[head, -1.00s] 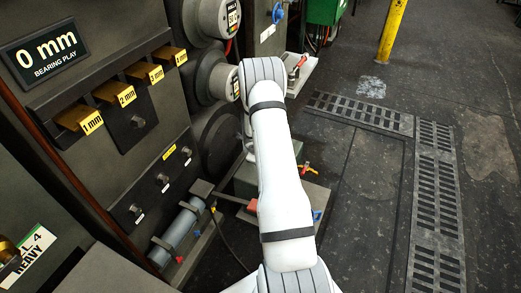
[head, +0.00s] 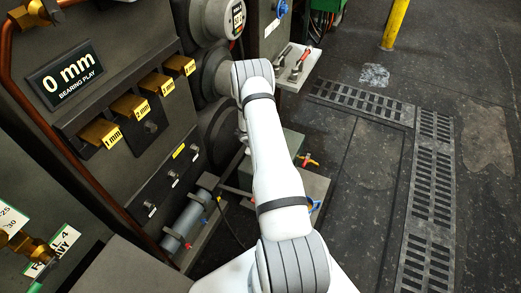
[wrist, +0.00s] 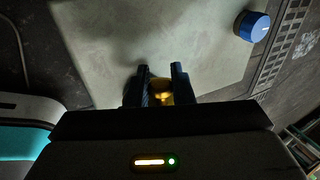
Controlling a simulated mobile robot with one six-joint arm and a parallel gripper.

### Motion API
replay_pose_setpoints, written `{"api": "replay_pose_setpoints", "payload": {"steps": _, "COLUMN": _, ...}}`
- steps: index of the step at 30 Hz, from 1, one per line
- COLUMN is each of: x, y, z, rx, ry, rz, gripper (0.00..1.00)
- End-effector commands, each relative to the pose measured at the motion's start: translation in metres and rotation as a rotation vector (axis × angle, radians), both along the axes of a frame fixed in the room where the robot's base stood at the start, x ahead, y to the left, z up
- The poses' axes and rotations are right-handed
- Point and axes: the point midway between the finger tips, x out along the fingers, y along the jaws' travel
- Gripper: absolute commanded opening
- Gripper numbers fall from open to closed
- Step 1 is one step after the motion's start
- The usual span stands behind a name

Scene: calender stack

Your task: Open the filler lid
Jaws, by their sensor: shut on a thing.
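In the wrist view my gripper (wrist: 161,72) has its two dark fingers closed around a small brass-yellow knob (wrist: 161,91). The knob stands over a pale grey-green flat surface (wrist: 110,45). I cannot make out a lid edge or hinge, nor whether the knob belongs to the filler lid. In the head view my white arm reaches down and hides the gripper and the knob. A grey-green box top (head: 293,143) shows partly beside the arm.
A blue round knob (wrist: 252,26) stands on the pale surface's right side. A tray with red-handled tools (head: 295,72) juts out beyond the arm. A machine panel with brass blocks (head: 100,132) and a grey cylinder (head: 183,232) lies left. The grated floor (head: 432,190) at right is clear.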

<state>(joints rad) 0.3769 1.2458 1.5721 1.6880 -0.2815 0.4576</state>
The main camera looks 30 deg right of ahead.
Motion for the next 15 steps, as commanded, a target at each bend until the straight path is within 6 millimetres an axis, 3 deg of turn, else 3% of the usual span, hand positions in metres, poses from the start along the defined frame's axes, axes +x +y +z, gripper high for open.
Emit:
{"api": "replay_pose_setpoints", "payload": {"steps": 7, "x": -0.0009, "y": 0.0027, "z": -0.0007, "rx": 0.006, "ry": 0.001, "rz": 0.002, "gripper": 0.0}}
{"api": "replay_pose_setpoints", "payload": {"steps": 8, "x": -0.001, "y": 0.0027, "z": -0.0006, "rx": 0.006, "ry": 0.001, "rz": 0.002, "gripper": 0.23}}
{"api": "replay_pose_setpoints", "payload": {"steps": 15, "x": -0.0017, "y": 0.0005, "z": -0.0006, "rx": 0.004, "ry": 0.002, "rz": -0.001, "gripper": 0.39}}
